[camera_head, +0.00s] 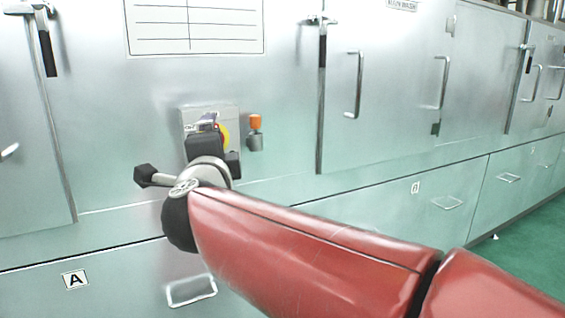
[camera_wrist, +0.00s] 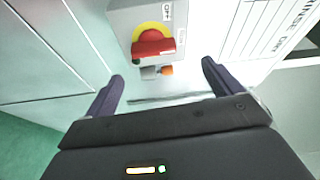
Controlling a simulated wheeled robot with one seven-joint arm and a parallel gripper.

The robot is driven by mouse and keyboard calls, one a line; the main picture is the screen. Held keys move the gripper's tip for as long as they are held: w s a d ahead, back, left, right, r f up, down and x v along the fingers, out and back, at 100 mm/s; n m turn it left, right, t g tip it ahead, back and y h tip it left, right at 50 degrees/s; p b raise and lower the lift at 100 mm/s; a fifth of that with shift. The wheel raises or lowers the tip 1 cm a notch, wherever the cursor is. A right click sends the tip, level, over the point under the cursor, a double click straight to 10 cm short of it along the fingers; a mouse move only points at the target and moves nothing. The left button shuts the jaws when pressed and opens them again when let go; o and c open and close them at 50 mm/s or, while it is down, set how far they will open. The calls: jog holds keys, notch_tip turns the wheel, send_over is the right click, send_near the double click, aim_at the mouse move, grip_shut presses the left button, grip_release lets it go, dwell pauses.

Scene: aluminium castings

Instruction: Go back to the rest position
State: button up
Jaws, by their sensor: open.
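My gripper (camera_wrist: 162,72) is open, with its two dark fingers apart and nothing between them that they touch. In the wrist view it faces a grey switch box (camera_wrist: 125,22) with a red rotary handle (camera_wrist: 152,44) on a yellow disc, just beyond the fingertips. In the head view my arm reaches from the lower right to the same box (camera_head: 188,118). My wrist and gripper hide most of the handle there; a bit of the yellow disc (camera_head: 225,133) shows. The gap between fingers and handle is hard to judge.
An orange-topped grey fitting (camera_head: 256,122) sits right of the box. Cabinet doors with protruding bar handles (camera_head: 359,85) line the wall. Below are drawers with handles (camera_head: 192,291), marked A (camera_head: 75,279) and B. Green floor (camera_head: 520,245) is clear at the right.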

jog(key=s+d+f+n+g+h, duration=0.1)
jog(key=s+d+f+n+g, duration=0.3)
jog(key=d+f, duration=0.5)
jog(key=s+d+f+n+g+h, duration=0.1)
jog(key=s+d+f+n+g, duration=0.3)
jog(key=s+d+f, duration=0.5)
jog(key=s+d+f+n+g+h, duration=0.2)
jog(key=s+d+f+n+g, duration=0.2)
jog(key=d+f, duration=0.5)
jog(key=s+d+n, duration=0.2)
jog(key=s+d, duration=0.1)
jog(key=d, duration=0.2)
jog(key=shift+s+f, duration=0.15)
